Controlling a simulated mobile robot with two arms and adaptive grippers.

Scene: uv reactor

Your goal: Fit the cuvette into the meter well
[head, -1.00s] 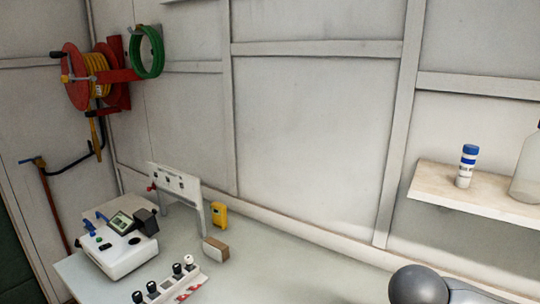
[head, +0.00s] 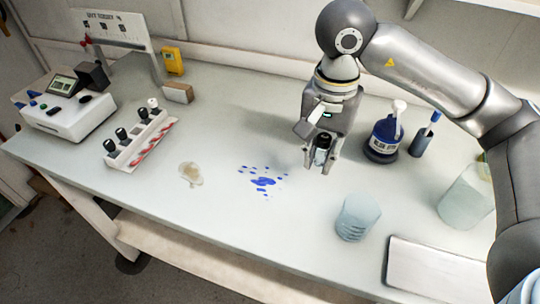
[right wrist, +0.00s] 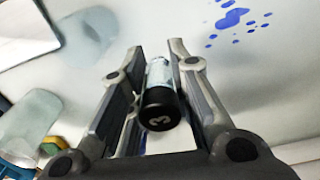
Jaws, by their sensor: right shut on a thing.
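My right gripper (head: 320,166) is shut on a cuvette (head: 322,150) with a black cap, holding it upright over the right-middle of the table. In the right wrist view the cuvette (right wrist: 160,104) sits between the two fingers, its cap marked "3" and its clear body pointing away from the camera. The white meter (head: 68,117) stands at the far left of the table, well apart from the gripper. It has a small screen, and a dark opening shows on its top (head: 85,99). My left gripper is not in view.
A white rack (head: 140,142) with several capped vials stands right of the meter. Blue spots (head: 263,182) and a pale spill (head: 191,174) mark the table. A clear beaker (head: 357,217), blue bottle (head: 385,135), dark holder (head: 421,142) and white tray (head: 440,268) stand at right.

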